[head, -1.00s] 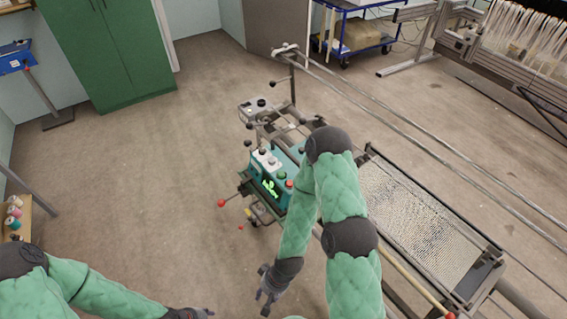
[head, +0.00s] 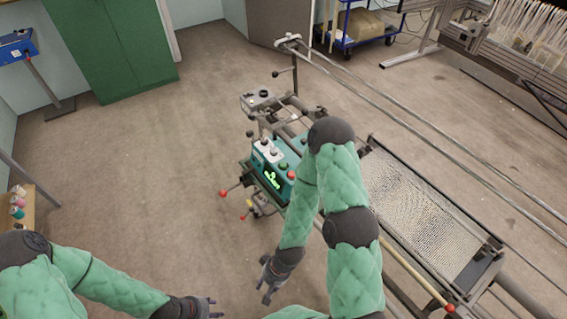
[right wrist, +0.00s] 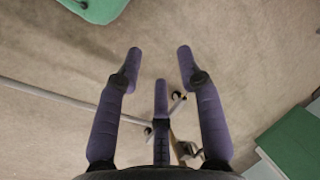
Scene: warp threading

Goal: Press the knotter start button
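The knotter (head: 268,177) is a teal box with a lit green display, mounted on the frame in the middle of the head view. A green button (head: 283,164) and a red button (head: 291,175) sit on its top right, beside my right arm; I cannot read any label. My right gripper (head: 268,287) hangs below and in front of the knotter, apart from it. In the right wrist view its fingers (right wrist: 158,75) are spread and empty above the floor. My left gripper (head: 217,307) is low at the bottom edge, fingers apart and empty, away from the knotter.
Red-knobbed levers (head: 223,194) stick out from the knotter's left side. A green cabinet (head: 115,45) and a blue cart (head: 350,35) stand behind. The floor left of the knotter is clear.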

